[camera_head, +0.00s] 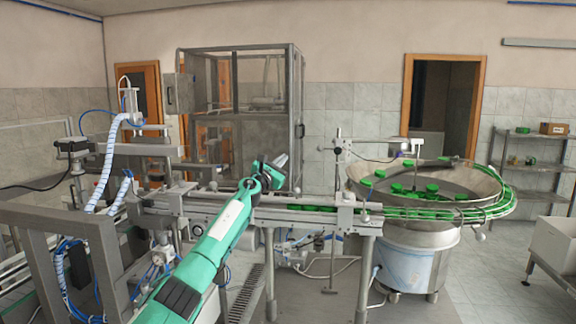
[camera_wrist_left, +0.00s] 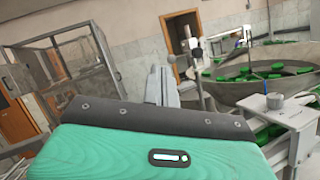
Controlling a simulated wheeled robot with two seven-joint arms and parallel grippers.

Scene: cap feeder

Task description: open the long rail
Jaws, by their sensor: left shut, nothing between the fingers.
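The long rail (camera_head: 310,217) runs across the middle of the head view, from the left machine towards the round bowl, with green caps showing along it. I cannot tell whether it is open or closed. My left gripper (camera_head: 281,160) is above and behind the rail at the end of the teal arm, apart from it as far as I can see. Its fingers are shut and empty. In the wrist view the grey fingers (camera_wrist_left: 162,85) stick up past the dark wrist edge. My teal arm hides part of the rail's front. My right gripper is not in view.
A steel bowl feeder (camera_head: 358,183) with green caps stands at the right end of the rail; it also shows in the wrist view (camera_wrist_left: 222,92). A metal post (camera_head: 337,165) rises between them. A framed glass cabinet (camera_head: 298,90) stands behind. Metal frames and hoses crowd the left.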

